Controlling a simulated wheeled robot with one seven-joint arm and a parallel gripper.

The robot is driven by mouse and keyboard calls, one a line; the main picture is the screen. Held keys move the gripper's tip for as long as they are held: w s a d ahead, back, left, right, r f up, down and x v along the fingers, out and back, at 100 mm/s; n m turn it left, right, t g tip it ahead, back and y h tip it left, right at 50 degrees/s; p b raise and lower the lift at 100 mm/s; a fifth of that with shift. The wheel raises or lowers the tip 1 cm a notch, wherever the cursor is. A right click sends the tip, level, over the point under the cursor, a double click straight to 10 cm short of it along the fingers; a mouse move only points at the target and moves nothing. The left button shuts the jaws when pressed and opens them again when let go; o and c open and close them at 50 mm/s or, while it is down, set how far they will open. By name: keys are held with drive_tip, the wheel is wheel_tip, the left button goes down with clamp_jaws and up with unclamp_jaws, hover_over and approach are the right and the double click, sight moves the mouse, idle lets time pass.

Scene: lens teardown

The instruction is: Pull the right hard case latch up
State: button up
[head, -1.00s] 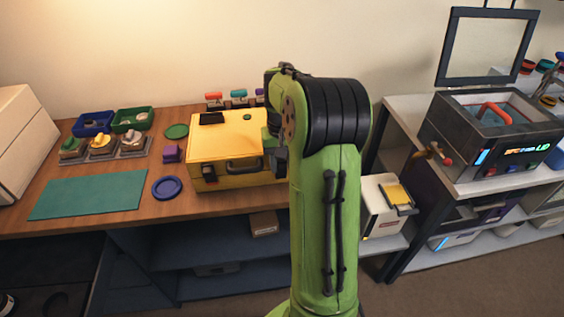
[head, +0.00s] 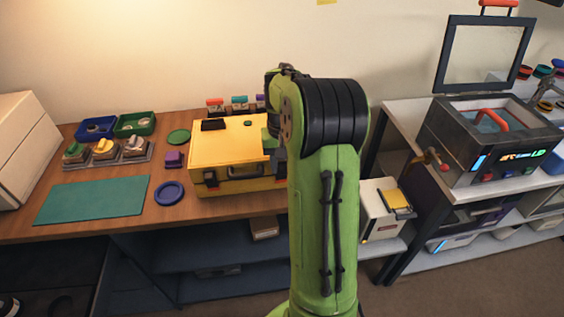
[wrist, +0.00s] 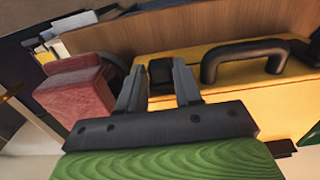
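The yellow hard case (head: 228,150) stands closed on the wooden bench, and it also shows in the wrist view (wrist: 225,82). In the wrist view, the black right latch (wrist: 161,72) with a red part at its top sits beside the black handle (wrist: 245,58). My gripper (wrist: 160,66) has one finger on each side of this latch, with the fingers apart. I cannot tell whether they press on it. In the head view, my green arm hides the case's right end and most of my gripper. The left latch (head: 210,178) shows on the case front.
A blue dish (head: 170,193), a purple block (head: 174,159) and a teal mat (head: 92,200) lie left of the case. Shelves with a dark machine (head: 480,140) stand to the right. The wrist view shows a reddish block (wrist: 77,88) left of my gripper.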

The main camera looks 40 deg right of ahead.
sight(282, 167)
drive_tip(key=o, duration=0.3)
drive_tip(key=shift+r, duration=0.15)
wheel_tip(282, 167, up, 16)
drive_tip(key=p, duration=0.5)
drive_tip(key=shift+f, duration=0.25)
drive_tip(key=s+a+r+n+t, duration=0.1)
drive_tip(key=s+a+n, duration=0.15)
drive_tip(key=a, duration=0.35)
drive_tip(key=s+a+r+n+t+h, duration=0.1)
drive_tip(key=s+a+r, duration=0.1)
drive_tip(key=s+a, duration=0.35)
drive_tip(key=s+a+r+n+t, duration=0.1)
drive_tip(key=s+a+t, duration=0.1)
drive_tip(key=a, duration=0.6)
drive_tip(key=s+a+f+n+t+y, duration=0.1)
drive_tip(key=s+a+f+n, duration=0.1)
drive_tip(key=s+a+f, duration=0.2)
drive_tip(key=s, duration=0.3)
drive_tip(key=shift+a+f+t, duration=0.25)
drive_tip(key=shift+a+t, duration=0.05)
